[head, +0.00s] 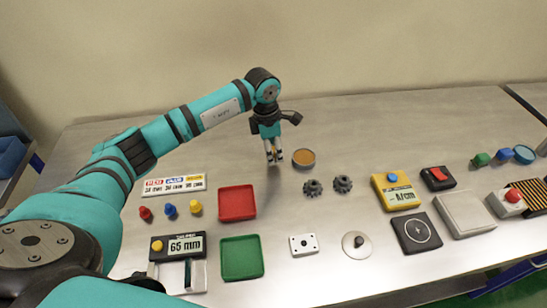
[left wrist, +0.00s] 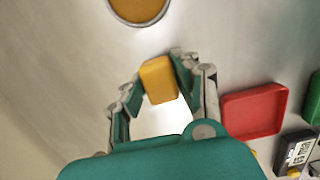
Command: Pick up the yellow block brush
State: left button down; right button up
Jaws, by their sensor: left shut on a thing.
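The yellow block brush (left wrist: 159,80) shows in the left wrist view as a yellow block between the two fingers of my left gripper (left wrist: 157,78). The gripper is shut on it, and no bristles can be made out. In the head view my left gripper (head: 274,160) points down over the back middle of the table, just left of a round dish. There the fingers mostly hide the block, and I cannot tell whether it touches the table. My right gripper is not in view.
The round dish (head: 304,158) with an orange-brown inside stands close by. A red tray (head: 237,203) and a green tray (head: 242,258) lie nearer, with small coloured pieces and a 65 mm display (head: 185,246) to their left. Two dark gears (head: 313,188) lie right. The back strip is clear.

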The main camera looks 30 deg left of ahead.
pick_arm(q)
jog(key=s+d+b, duration=0.1)
jog(key=s+d, duration=0.1)
jog(key=s, duration=0.2)
jog(key=s+d+r+b, duration=0.1)
jog(key=s+d+b, duration=0.1)
jog(key=s, duration=0.2)
jog(key=s+d+r+b, duration=0.1)
jog(key=s+d, duration=0.2)
jog(key=s, duration=0.2)
jog(key=shift+d+r, duration=0.1)
jog(key=shift+r, duration=0.1)
jog(key=shift+s+d+r+b, duration=0.15)
jog(key=shift+s+d+b, duration=0.15)
jog(key=shift+s, duration=0.25)
jog(key=c, duration=1.5)
grip_release()
jog(key=c, duration=0.5)
